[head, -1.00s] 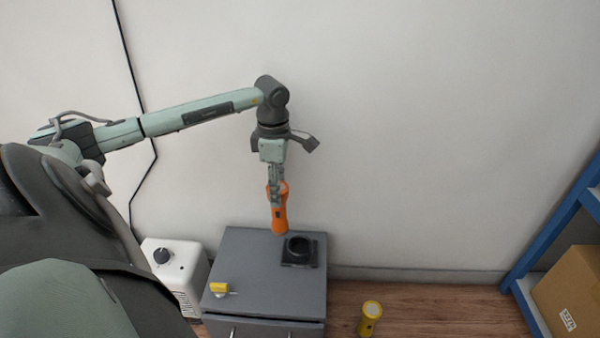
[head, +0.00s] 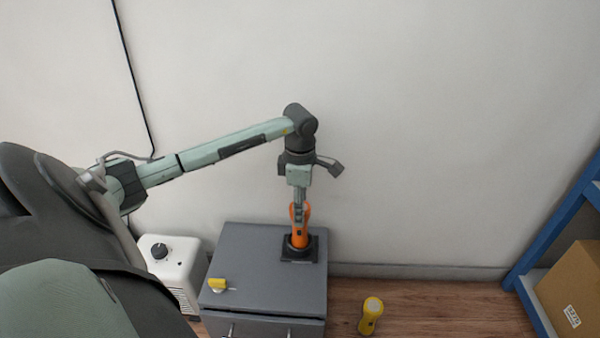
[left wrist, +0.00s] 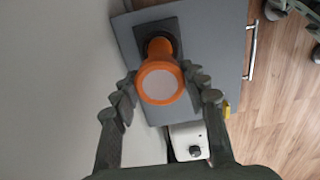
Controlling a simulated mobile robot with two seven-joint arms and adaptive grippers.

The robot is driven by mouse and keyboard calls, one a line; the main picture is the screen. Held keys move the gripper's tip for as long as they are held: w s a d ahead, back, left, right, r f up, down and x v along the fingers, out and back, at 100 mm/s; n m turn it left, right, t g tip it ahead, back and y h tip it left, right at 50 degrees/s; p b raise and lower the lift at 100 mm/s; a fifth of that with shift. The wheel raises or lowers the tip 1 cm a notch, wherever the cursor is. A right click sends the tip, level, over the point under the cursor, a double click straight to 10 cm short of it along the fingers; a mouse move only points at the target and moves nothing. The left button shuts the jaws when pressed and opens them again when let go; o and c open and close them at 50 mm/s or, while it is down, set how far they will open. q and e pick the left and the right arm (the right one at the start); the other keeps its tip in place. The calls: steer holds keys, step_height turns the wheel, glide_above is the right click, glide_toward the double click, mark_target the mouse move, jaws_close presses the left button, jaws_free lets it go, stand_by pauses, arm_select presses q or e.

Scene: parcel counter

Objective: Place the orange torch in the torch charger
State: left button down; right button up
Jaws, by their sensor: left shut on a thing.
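The orange torch (head: 300,228) stands upright with its lower end at the black torch charger (head: 301,254) on the grey cabinet; it appears to be in the charger's ring. My left gripper (head: 299,212) is shut on the torch's upper part from above. In the left wrist view the torch's pale round end (left wrist: 160,85) faces the camera between the fingers, and the charger (left wrist: 160,34) shows behind it. The torch hides most of the ring's inside, so its depth cannot be told. My right gripper is not in view.
The grey cabinet (head: 240,250) carries a small yellow object (head: 217,284) at its front left. A white box with a dark knob (head: 172,263) stands to its left. A blue shelf (head: 555,222) holds a carton (head: 572,290).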

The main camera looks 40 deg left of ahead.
arm_select(q)
steer(key=c, duration=0.8)
jaws_free()
steer(key=shift+f, duration=0.1)
steer(key=shift+c, duration=0.2)
